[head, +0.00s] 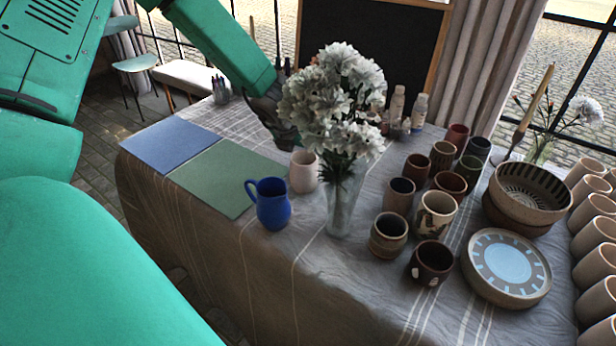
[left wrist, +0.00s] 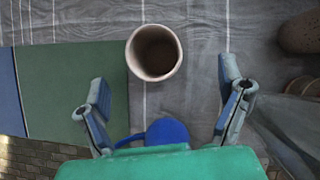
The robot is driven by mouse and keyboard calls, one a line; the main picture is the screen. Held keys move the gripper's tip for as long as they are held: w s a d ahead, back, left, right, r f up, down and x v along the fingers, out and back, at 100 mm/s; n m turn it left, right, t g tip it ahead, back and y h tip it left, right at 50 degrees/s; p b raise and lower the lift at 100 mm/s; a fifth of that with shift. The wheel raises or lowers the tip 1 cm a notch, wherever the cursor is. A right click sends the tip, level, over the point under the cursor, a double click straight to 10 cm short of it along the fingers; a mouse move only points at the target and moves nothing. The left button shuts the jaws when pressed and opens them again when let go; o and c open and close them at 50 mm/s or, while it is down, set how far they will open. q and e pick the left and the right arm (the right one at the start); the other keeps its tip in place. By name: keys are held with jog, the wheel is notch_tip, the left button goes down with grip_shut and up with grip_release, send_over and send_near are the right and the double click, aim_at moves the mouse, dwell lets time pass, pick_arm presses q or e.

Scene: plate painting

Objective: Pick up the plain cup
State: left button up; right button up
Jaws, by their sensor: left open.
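The plain cup (head: 303,172) is pale pinkish-beige and stands upright on the cloth, left of the glass vase. In the left wrist view the plain cup (left wrist: 154,52) shows from above, with its dark inside visible, beyond the fingertips. My left gripper (head: 284,136) is above and behind the cup, partly hidden by the white flowers. In the left wrist view my left gripper (left wrist: 165,98) has its fingers spread wide with nothing between the tips. My right gripper is out of view.
A blue jug (head: 271,204) stands close in front of the cup. The vase of white flowers (head: 345,200) is just right of it. Green (head: 225,180) and blue (head: 168,146) mats lie left. Several dark cups, a bowl (head: 528,195) and plates (head: 508,268) crowd the right.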

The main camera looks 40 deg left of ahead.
aim_at(303, 159)
pick_arm(q)
jog(key=x, duration=0.2)
jog(key=a+x, duration=0.1)
jog(key=x, duration=0.3)
jog(key=shift+s+a+f+b, duration=0.15)
jog(key=shift+a+f+b, duration=0.15)
jog(key=shift+w+f, duration=0.2)
jog(key=shift+f, duration=0.05)
jog(key=shift+d+r, duration=0.25)
jog(key=shift+d, duration=0.2)
jog(key=c, duration=1.8)
jog(key=shift+s+a, duration=0.1)
jog(key=shift+a, duration=0.05)
jog(key=shift+c, duration=0.2)
